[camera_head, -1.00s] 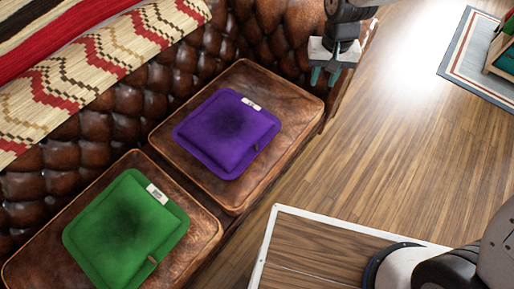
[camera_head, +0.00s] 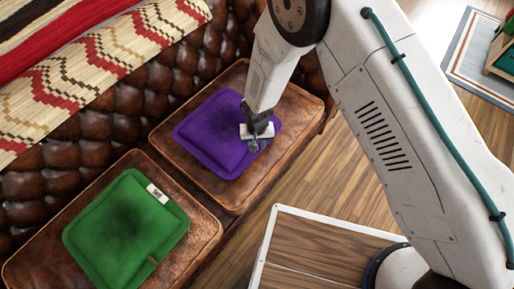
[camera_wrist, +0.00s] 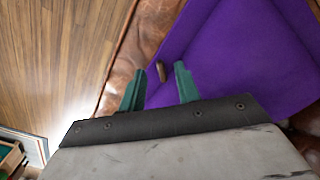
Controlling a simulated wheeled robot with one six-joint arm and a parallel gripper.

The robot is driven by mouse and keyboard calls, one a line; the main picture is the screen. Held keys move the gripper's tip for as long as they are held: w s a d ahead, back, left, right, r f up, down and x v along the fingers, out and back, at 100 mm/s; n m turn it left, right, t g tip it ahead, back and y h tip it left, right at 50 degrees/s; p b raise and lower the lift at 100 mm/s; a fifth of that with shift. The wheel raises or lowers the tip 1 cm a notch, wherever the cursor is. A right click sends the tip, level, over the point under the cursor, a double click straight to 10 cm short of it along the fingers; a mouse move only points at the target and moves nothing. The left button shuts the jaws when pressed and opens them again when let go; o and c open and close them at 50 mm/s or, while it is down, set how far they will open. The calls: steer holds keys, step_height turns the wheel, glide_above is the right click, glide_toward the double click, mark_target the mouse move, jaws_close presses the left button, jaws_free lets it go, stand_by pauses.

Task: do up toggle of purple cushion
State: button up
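The purple cushion (camera_head: 207,128) lies on the far leather seat, and its fabric also fills the right of the wrist view (camera_wrist: 235,50). Its small brown toggle (camera_wrist: 161,71) shows near the cushion's edge in the wrist view. My gripper (camera_head: 254,147) is over the cushion's right edge in the head view and hides the toggle there. In the wrist view my gripper (camera_wrist: 160,80) has its two green fingers apart with nothing between them. The toggle appears just ahead of the gap between the fingertips. I cannot tell whether they touch the cushion.
A green cushion (camera_head: 125,235) with a white tag lies on the nearer leather seat (camera_head: 195,243). The tufted sofa back (camera_head: 100,120) bears a patterned throw (camera_head: 110,60). Wood floor (camera_head: 350,208) lies to the right. A grey rug (camera_head: 470,60) is at the far right.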

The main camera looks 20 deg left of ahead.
mark_target(260, 151)
steer(key=shift+f, duration=1.8)
jaws_close()
steer(key=shift+n, duration=0.3)
steer(key=n, duration=0.3)
steer(key=shift+w+d+n, duration=0.2)
steer(key=shift+d+n, duration=0.1)
steer(key=n, duration=0.4)
steer(key=shift+w+d+n, duration=0.15)
steer(key=shift+w+n, duration=0.15)
steer(key=shift+n, duration=0.1)
